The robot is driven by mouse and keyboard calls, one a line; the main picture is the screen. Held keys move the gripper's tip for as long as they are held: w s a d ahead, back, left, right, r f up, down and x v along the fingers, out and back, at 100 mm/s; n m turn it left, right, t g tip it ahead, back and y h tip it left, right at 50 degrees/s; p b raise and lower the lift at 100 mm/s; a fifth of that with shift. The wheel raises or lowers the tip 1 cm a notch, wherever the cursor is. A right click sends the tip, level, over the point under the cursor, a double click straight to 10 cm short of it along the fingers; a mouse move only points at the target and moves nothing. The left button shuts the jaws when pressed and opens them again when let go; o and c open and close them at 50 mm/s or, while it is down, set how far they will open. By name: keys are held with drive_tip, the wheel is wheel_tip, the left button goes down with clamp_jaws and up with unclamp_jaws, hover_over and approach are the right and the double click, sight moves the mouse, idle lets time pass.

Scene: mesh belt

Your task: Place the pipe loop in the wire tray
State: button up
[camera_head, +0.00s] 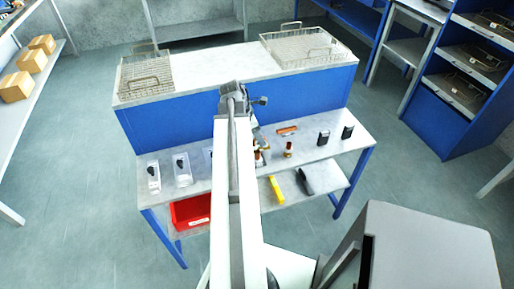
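Two wire trays stand on the white upper top of the blue bench: a flat one at the left (146,77) and a wider one at the right (302,46), both with raised handles. My arm reaches up the middle of the view, and its end (256,128) points down over the lower grey shelf. Small copper-coloured pieces (262,154) lie close by it, partly hidden by my arm. I cannot tell which piece is the pipe loop, or whether my gripper holds it. The fingers are too small and covered to read.
The lower grey shelf (330,148) bears an orange piece (287,130), a brown upright piece (289,150), two dark blocks (335,135) and clear-and-black items at the left (168,171). Beneath are a red bin (190,211) and a yellow tool (276,190). The upper top's middle is clear.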

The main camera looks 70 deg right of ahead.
drive_tip(key=shift+f, duration=0.2)
drive_tip(key=b+x, duration=0.5)
drive_tip(key=shift+w+f, duration=0.25)
drive_tip(key=shift+r, duration=0.2)
clamp_jaws()
idle(0.8)
